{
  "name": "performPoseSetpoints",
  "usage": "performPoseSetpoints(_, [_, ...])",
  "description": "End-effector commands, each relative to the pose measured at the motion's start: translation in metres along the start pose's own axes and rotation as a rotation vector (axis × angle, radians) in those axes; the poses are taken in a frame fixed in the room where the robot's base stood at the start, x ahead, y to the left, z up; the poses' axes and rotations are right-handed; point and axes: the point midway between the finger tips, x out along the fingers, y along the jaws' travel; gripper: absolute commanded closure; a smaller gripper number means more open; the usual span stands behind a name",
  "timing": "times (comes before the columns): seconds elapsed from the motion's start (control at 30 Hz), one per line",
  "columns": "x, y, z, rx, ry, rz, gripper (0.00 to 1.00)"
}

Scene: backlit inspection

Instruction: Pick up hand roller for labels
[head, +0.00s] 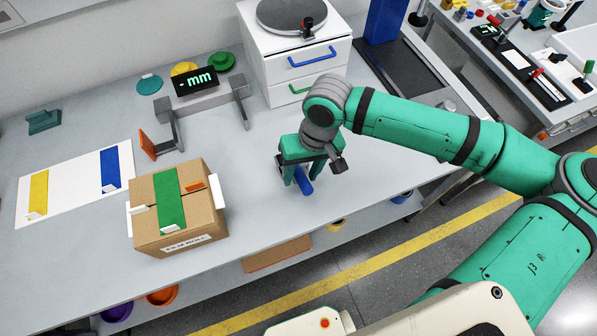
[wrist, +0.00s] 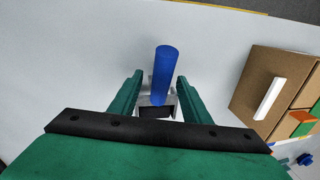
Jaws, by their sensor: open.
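The hand roller (wrist: 166,72) has a blue handle and a metal frame with a dark roller. In the wrist view it lies on the pale bench, its frame partly behind my gripper's front edge. In the head view only its blue handle (head: 304,184) shows below the fingers. My green gripper (wrist: 160,82) is open, with one finger on each side of the roller and a gap on both sides. In the head view my gripper (head: 301,174) points down near the bench's front edge. I cannot tell how far the fingertips are above the bench.
A cardboard box (head: 200,221) with green tape stands left of my gripper. A measuring stand (head: 205,100) with a lit display is behind. A white drawer unit (head: 293,64) is at the back. A white sheet (head: 76,186) with yellow and blue strips lies left.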

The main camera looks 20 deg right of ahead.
Motion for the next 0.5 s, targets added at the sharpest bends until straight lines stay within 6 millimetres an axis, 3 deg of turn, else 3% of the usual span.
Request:
performPoseSetpoints(0.13, [0.0130,-0.0009,-0.0003,-0.002,-0.001,0.000,0.57])
performPoseSetpoints(0.37, [0.0146,-0.0002,-0.0004,0.000,0.001,0.000,0.57])
performPoseSetpoints(0.4, [0.0145,0.0000,-0.0003,0.000,0.001,0.000,0.59])
performPoseSetpoints(0.5, [0.0144,0.0004,-0.0002,0.001,0.001,0.000,0.83])
